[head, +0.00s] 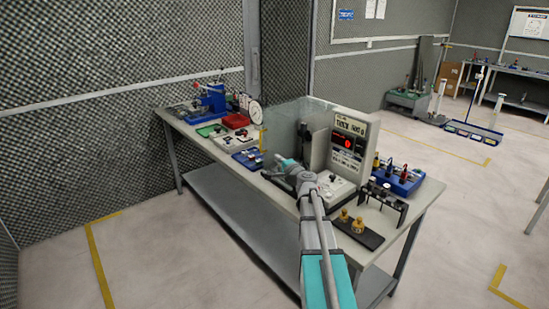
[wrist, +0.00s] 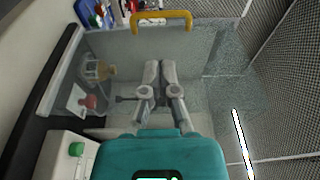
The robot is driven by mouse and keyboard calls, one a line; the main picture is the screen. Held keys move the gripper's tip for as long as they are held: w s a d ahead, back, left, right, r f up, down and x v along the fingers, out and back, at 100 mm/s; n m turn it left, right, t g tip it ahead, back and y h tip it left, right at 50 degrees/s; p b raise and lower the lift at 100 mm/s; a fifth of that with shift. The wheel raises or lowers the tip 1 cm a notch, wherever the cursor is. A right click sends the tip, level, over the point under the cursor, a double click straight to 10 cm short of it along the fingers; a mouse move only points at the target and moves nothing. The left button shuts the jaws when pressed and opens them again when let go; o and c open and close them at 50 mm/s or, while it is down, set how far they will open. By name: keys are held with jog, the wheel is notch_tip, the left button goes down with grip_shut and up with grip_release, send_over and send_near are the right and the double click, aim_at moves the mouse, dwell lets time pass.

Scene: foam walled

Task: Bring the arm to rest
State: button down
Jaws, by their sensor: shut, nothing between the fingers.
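My gripper (head: 281,160) is at the end of my arm, above the table (head: 222,150) and in front of the clear-walled chamber of the display instrument (head: 347,145). In the wrist view my gripper (wrist: 160,66) has its two grey fingers together, with nothing held between them. Beneath the fingers is the clear chamber with a yellow handle (wrist: 160,18) along its edge. The exact gap between the fingers and the chamber cannot be told.
A blue tray of tools (head: 399,179) and a black rack (head: 382,195) stand right of the instrument. Two brass pieces sit on a dark plate (head: 357,232) at the near edge. A red tray (head: 236,121) and a round dial (head: 255,112) stand farther left.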

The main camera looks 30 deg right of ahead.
jog(key=shift+s, duration=0.1)
dwell(0.5)
jog(key=s+a+f+n+g+y+p, duration=0.1)
jog(key=s+a+f+n+g+y, duration=0.2)
jog(key=a, duration=0.5)
jog(key=s+a+f+n+g+y, duration=0.1)
jog(key=s+a+f+n+g, duration=0.15)
jog(key=a+n, duration=0.4)
jog(key=s+a+f+n+g+y+p, duration=0.1)
jog(key=s+a+f+n+g+y, duration=0.15)
jog(key=a, duration=0.75)
jog(key=s+a+f+n+g+h, duration=0.2)
jog(key=s+g, duration=0.1)
jog(key=s, duration=0.3)
jog(key=s+a+f+n+g+h+p, duration=0.1)
jog(key=s+a+f+n+g+h, duration=0.1)
jog(key=s, duration=0.4)
jog(key=s+a+f+n+g+h+p, duration=0.1)
jog(key=s+a+f+n+g+h, duration=0.1)
jog(key=s+g, duration=0.3)
jog(key=shift+s+a+f, duration=0.25)
jog(key=shift+s+a, duration=0.1)
jog(key=shift+s, duration=0.75)
jog(key=shift+h, duration=0.25)
